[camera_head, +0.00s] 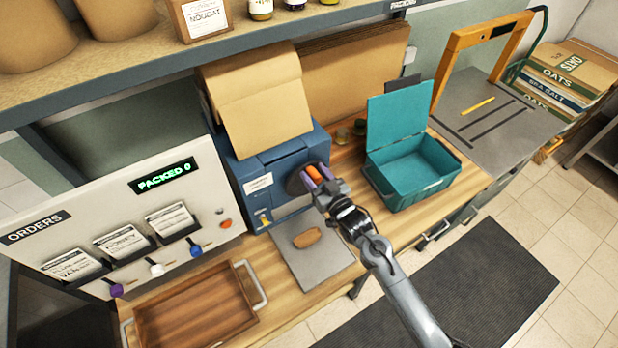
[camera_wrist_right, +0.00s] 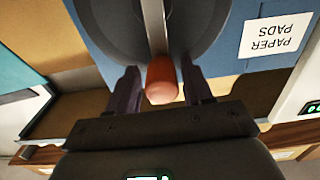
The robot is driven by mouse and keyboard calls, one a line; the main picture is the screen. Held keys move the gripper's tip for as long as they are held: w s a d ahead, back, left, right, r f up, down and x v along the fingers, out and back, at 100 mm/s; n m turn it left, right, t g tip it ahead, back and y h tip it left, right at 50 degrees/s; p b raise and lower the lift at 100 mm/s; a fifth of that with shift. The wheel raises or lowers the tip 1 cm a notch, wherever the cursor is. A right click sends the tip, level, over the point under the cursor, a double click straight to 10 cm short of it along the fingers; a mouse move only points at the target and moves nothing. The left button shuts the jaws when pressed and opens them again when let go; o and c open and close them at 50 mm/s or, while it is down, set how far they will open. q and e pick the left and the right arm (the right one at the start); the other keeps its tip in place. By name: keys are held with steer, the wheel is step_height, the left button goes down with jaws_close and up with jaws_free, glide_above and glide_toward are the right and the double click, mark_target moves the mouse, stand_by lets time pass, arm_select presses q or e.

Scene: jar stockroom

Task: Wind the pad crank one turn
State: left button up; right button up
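The pad crank is a dark round disc (camera_head: 297,181) with an orange handle (camera_head: 313,172) on the side of a blue box (camera_head: 281,160). In the right wrist view the orange handle (camera_wrist_right: 161,82) sticks out from a light bar across the disc (camera_wrist_right: 150,25), beside a "PAPER PADS" label (camera_wrist_right: 276,38). My right gripper (camera_head: 317,183) is at the handle. In the right wrist view its dark fingers (camera_wrist_right: 160,88) stand on either side of the handle, with a gap on each side. My left gripper is not in view.
A brown object (camera_head: 306,237) lies on a grey plate (camera_head: 323,262) before the box. An open teal box (camera_head: 412,190) stands right of the crank. A wooden tray (camera_head: 150,325) and an orders panel (camera_head: 205,200) are at left. A shelf (camera_head: 230,42) runs above.

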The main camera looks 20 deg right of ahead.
steer(key=shift+o, duration=0.9)
steer(key=shift+f, duration=0.1)
steer(key=shift+s, duration=0.15)
steer(key=shift+s+d+p, duration=0.15)
steer(key=shift+s+p, duration=0.4)
steer(key=shift+p, duration=0.05)
steer(key=p+v, duration=0.2)
steer(key=v, duration=0.1)
steer(key=shift+s, duration=0.15)
steer(key=shift+p+v, duration=0.55)
steer(key=shift+v, duration=0.35)
steer(key=v, duration=0.2)
steer(key=shift+s+p, duration=0.3)
